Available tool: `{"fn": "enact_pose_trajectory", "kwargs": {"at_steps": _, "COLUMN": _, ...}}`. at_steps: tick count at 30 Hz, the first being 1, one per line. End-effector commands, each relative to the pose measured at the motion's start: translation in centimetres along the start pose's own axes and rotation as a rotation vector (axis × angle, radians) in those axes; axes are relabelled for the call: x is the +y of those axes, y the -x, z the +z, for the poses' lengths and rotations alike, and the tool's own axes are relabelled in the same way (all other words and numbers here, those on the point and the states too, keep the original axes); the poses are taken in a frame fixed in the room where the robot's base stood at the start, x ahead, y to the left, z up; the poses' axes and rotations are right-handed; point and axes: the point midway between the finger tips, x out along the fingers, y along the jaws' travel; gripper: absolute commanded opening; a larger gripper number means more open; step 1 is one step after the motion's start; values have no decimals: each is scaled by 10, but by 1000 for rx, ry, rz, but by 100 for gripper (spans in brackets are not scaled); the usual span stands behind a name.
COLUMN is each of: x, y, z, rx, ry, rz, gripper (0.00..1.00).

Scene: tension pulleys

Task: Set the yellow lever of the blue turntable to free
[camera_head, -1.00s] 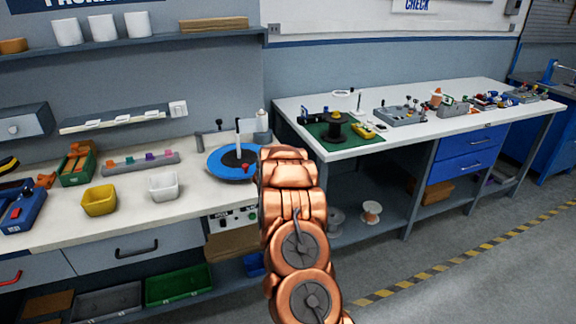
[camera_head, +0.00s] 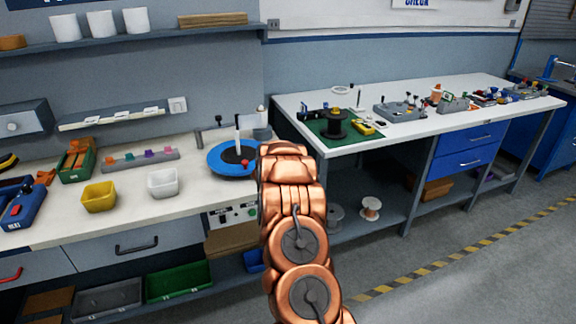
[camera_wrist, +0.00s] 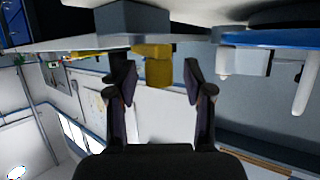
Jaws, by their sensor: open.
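The blue turntable (camera_head: 228,160) sits on the left bench, with a dark centre, an upright white rod and a small red knob. In the wrist view, which is upside down, its blue edge (camera_wrist: 275,38) is at the upper right. A yellow block-like piece (camera_wrist: 152,66), possibly the lever, shows beside a dark grey block between my fingers' lines. My gripper (camera_wrist: 157,72) is open, its fingers either side of that piece in the picture; I cannot tell the depth or any contact. In the head view my copper arm hides the gripper and the turntable's right side.
A white bowl (camera_head: 163,183) and a yellow bowl (camera_head: 99,197) stand left of the turntable. A control box (camera_head: 232,215) is below the bench top. The right-hand bench (camera_head: 400,135) holds a green mat with a black spool and several devices. A gap separates the benches.

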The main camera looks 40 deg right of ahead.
Motion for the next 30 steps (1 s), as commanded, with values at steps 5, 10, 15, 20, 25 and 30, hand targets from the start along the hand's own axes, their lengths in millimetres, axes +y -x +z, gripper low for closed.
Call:
{"fn": "enact_pose_trajectory", "kwargs": {"at_steps": 5, "x": 0, "y": 6, "z": 0, "rx": -1, "ry": 0, "rz": -1, "gripper": 52}}
{"fn": "enact_pose_trajectory", "kwargs": {"at_steps": 10, "x": 0, "y": 23, "z": -1, "rx": -1, "ry": -1, "rz": 0, "gripper": 52}}
{"fn": "enact_pose_trajectory", "kwargs": {"at_steps": 15, "x": 0, "y": 44, "z": 0, "rx": -2, "ry": 1, "rz": -1, "gripper": 52}}
{"fn": "enact_pose_trajectory", "kwargs": {"at_steps": 20, "x": -1, "y": 64, "z": -1, "rx": -1, "ry": -1, "rz": -2, "gripper": 52}}
{"fn": "enact_pose_trajectory", "kwargs": {"at_steps": 25, "x": 0, "y": 86, "z": -2, "rx": 1, "ry": -1, "rz": -1, "gripper": 52}}
{"fn": "enact_pose_trajectory", "kwargs": {"at_steps": 30, "x": -1, "y": 105, "z": 1, "rx": -3, "ry": 1, "rz": -2, "gripper": 52}}
